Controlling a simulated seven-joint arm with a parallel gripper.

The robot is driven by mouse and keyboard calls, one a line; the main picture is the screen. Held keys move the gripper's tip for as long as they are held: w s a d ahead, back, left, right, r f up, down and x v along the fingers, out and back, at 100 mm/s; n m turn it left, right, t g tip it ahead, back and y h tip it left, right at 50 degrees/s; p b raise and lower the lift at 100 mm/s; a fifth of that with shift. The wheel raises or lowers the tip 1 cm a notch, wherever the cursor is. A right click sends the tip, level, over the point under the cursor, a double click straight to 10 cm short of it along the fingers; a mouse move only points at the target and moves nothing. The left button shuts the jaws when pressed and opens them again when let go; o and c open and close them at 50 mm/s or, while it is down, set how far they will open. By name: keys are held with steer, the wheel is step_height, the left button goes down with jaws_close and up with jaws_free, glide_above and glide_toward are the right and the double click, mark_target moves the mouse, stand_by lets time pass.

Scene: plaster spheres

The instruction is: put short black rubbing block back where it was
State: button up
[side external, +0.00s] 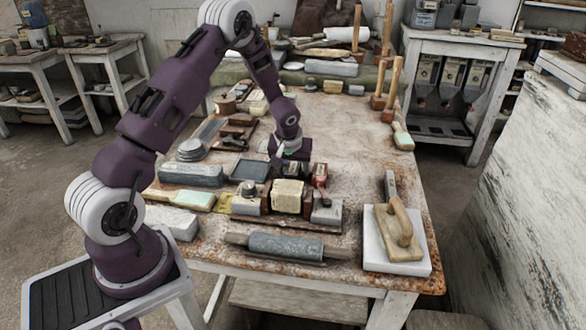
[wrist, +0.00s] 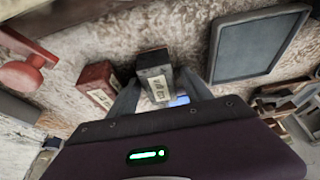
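A short black block with a cream label (wrist: 155,75) is between the fingers of my gripper (wrist: 158,84) in the wrist view. I cannot tell whether both fingers press on it. In the side external view my gripper (side external: 291,163) points down over the middle of the table, low behind a row of blocks. A dark block (side external: 294,171) shows there at the fingers, partly hidden. A red block with a similar cream label (wrist: 98,85) is just left of the black one in the wrist view; the side external view shows it to the right (side external: 319,175).
A cream block (side external: 288,193) and grey blocks stand close in front. A dark framed slab (side external: 250,170) lies left of my gripper; the wrist view shows it at upper right (wrist: 257,43). A grey roller (side external: 286,246) lies at the front. Bare table shows behind and right.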

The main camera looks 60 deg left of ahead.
steer(key=s+d+r+m, duration=0.1)
steer(key=s+d+r, duration=0.4)
steer(key=r, duration=0.4)
steer(key=s+d+r+m+t, duration=0.1)
steer(key=s+d+r+m, duration=0.1)
steer(key=s+d+r, duration=0.45)
steer(key=s+d+r+m, duration=0.1)
steer(key=s+d+r, duration=0.2)
steer(key=r, duration=0.7)
steer(key=s+d+r+m+h, duration=0.1)
steer(key=s+d, duration=0.3)
steer(key=s, duration=0.4)
steer(key=s+d+r+m+t+h, duration=0.1)
steer(key=s+d+m, duration=0.3)
steer(key=s, duration=0.4)
steer(key=shift+d+h, duration=0.2)
steer(key=shift+h, duration=0.4)
